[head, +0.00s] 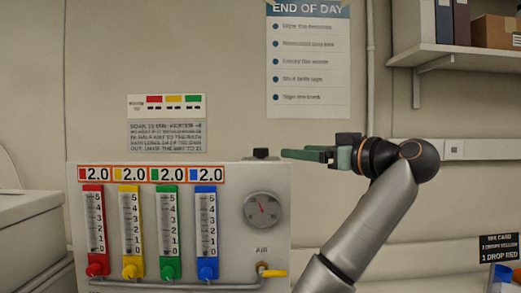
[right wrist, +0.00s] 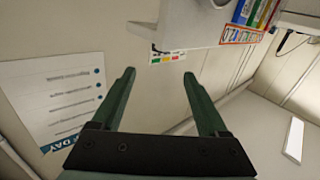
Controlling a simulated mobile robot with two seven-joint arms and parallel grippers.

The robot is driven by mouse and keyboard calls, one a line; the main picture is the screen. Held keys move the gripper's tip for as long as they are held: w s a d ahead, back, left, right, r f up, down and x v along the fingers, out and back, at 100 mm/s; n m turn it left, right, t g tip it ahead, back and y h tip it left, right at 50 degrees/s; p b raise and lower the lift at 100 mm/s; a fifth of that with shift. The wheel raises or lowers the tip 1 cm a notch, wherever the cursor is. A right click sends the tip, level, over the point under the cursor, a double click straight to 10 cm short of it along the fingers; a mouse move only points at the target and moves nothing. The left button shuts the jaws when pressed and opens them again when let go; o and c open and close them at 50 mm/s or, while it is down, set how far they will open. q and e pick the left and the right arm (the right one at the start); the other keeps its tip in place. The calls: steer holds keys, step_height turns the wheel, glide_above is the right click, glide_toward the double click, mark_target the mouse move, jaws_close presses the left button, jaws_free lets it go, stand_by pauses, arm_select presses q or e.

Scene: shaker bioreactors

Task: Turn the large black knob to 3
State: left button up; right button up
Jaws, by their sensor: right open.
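A pale panel (head: 235,240) stands at the lower left of the head view, and part of it shows at the top of the right wrist view (right wrist: 195,35). A black knob-like piece (head: 261,153) sits on the panel's top edge; its markings cannot be read, and I cannot tell whether it is the large black knob. My right gripper (head: 292,155) is open and empty, its fingers pointing left just right of this piece, with no clear contact. Its two green fingers show apart in the right wrist view (right wrist: 158,73). My left gripper is in neither view.
The panel carries red (head: 95,225), yellow (head: 130,225), green (head: 168,225) and blue (head: 206,225) flow tubes under 2.0 displays. A round gauge (head: 262,210) and yellow-handled valve (head: 272,272) are at its right. A shelf (head: 460,58) is upper right.

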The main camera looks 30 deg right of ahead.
mark_target(266, 149)
steer(key=w+p, duration=0.1)
steer(key=w, duration=0.2)
steer(key=w+a+p, duration=0.1)
steer(key=w, duration=0.3)
steer(key=w+p, duration=0.1)
steer(key=w, duration=0.2)
steer(key=shift+w+a+r, duration=0.1)
steer(key=shift+w+a, duration=0.15)
steer(key=shift+a, duration=0.15)
steer(key=shift+w+p, duration=0.4)
steer(key=shift+w, duration=0.3)
steer(key=shift+c, duration=0.3)
jaws_close()
